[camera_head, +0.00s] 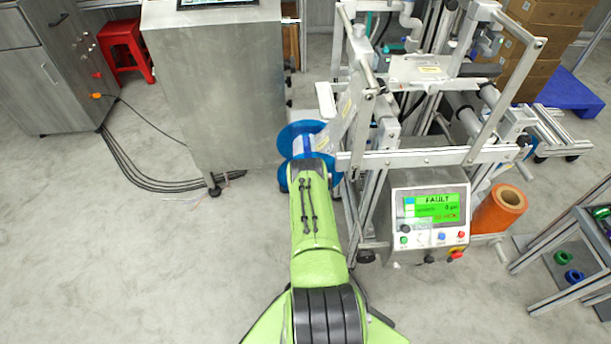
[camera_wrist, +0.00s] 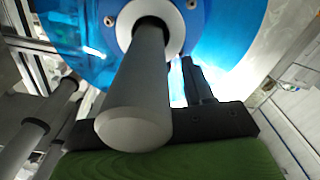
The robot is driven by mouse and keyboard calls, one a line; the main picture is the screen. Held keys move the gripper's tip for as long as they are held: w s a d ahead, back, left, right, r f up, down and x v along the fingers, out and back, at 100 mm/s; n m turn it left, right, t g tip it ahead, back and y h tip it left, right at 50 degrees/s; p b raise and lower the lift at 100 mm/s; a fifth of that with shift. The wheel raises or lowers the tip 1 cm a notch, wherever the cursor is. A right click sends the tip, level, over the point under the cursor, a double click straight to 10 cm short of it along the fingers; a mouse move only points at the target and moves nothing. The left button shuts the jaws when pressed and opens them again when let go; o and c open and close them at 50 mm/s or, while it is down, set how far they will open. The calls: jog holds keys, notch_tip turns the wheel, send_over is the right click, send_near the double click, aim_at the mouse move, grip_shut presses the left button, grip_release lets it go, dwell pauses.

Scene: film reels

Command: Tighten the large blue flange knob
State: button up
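The large blue flange (camera_head: 297,134) is on the left side of the metal machine, partly hidden behind my green arm. In the wrist view the blue flange (camera_wrist: 85,35) fills the top, with a white hub ring and screws around a grey shaft (camera_wrist: 140,90) that points toward the camera. My gripper (camera_wrist: 190,68) shows as a black base with dark fingers reaching toward the flange, just right of the shaft. The shaft covers part of the gripper. I cannot tell whether the fingers touch the flange or its knob. No separate knob shape is clear.
The machine's control box (camera_head: 430,222) shows a green FAULT screen. An orange roll (camera_head: 499,209) stands to its right. A steel cabinet (camera_head: 215,95) is close on the left, with black cables (camera_head: 135,172) on the floor. A cart (camera_head: 575,255) holds small knobs at right. Floor at front left is clear.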

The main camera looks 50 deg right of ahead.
grip_shut()
jog(key=shift+w+a+f+m+g+h, duration=0.1)
jog(key=shift+m+g+h, duration=0.65)
jog(key=shift+g+h, duration=0.1)
jog(key=shift+w+a+f+m+g+h, duration=0.1)
jog(key=shift+w+m+g+h, duration=0.05)
jog(key=shift+m+g+h, duration=0.65)
jog(key=shift+w+a+f+m+g+h, duration=0.1)
jog(key=shift+m+g+h, duration=0.65)
jog(key=shift+g+h, duration=0.1)
jog(key=shift+o, duration=0.3)
grip_release()
jog(key=shift+d+r, duration=0.1)
